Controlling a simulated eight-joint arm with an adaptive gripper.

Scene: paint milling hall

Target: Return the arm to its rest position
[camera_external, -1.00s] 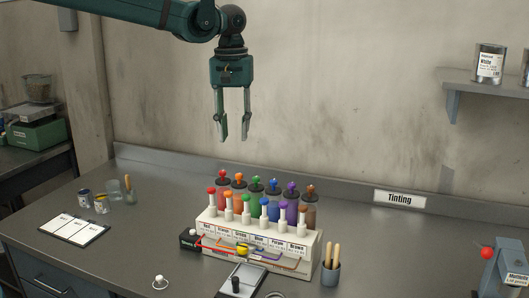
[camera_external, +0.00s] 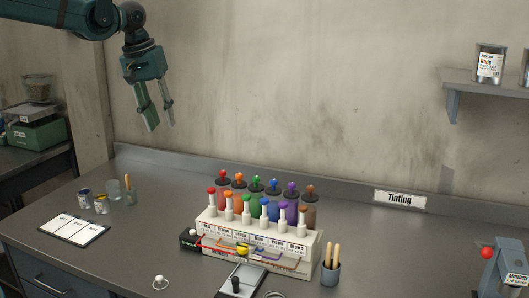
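My gripper (camera_external: 158,126) hangs in the air at the upper left, over the back left of the bench. Its two green fingers point down, slightly tilted, and are apart with nothing between them. My arm reaches in from the upper left corner. The gripper is well clear of everything on the bench.
A grey bench (camera_external: 130,245) holds a white rack (camera_external: 222,258) of colourful tint dispensers in the middle. Two small cans and a glass stand left, near a clipboard (camera_external: 74,229). A cup of sticks (camera_external: 330,272) stands right of the rack. A shelf (camera_external: 480,88) hangs upper right.

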